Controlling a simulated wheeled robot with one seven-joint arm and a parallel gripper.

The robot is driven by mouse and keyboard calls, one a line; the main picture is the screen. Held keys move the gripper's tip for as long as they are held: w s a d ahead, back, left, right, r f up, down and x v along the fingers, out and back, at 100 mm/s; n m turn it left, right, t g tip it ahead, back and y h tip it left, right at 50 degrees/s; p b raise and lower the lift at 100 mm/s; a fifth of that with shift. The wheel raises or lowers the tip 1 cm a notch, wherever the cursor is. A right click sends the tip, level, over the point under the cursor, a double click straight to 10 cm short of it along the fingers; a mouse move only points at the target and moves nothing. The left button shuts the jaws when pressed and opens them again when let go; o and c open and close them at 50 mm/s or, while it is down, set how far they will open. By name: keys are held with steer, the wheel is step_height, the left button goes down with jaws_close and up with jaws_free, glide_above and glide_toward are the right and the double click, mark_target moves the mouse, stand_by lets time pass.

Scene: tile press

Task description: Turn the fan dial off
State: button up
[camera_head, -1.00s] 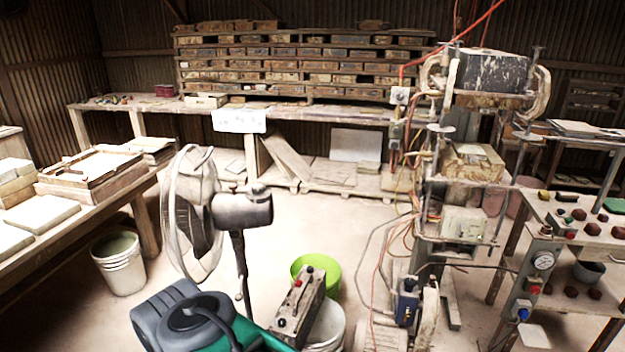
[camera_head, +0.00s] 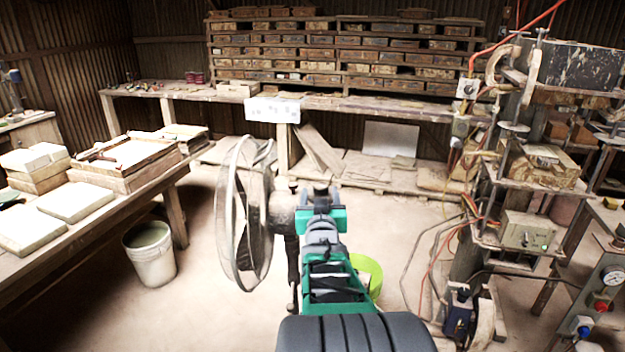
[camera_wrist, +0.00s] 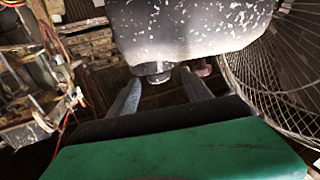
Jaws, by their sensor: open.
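In the wrist view the speckled housing (camera_wrist: 190,25) fills the top and the cage (camera_wrist: 275,75) is at right. A small dark round dial (camera_wrist: 154,70) sticks out from the housing. My gripper (camera_wrist: 159,78) is open, its two grey fingers on either side of the dial in the picture. I cannot tell whether they touch it. In the head view my arm hides the fingertips and the dial.
A work table (camera_head: 60,255) with tiles runs along the left, a white bucket (camera_head: 150,253) beside it. A green tub (camera_head: 369,272) sits behind my arm. The press (camera_head: 530,160) with hoses and cables stands at right. Floor is open between bucket and fan.

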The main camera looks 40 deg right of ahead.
mark_target(321, 183)
steer(key=p+x, duration=0.2)
steer(key=x, duration=0.5)
steer(key=shift+w+d, duration=0.1)
steer(key=shift+d, duration=0.15)
jaws_close()
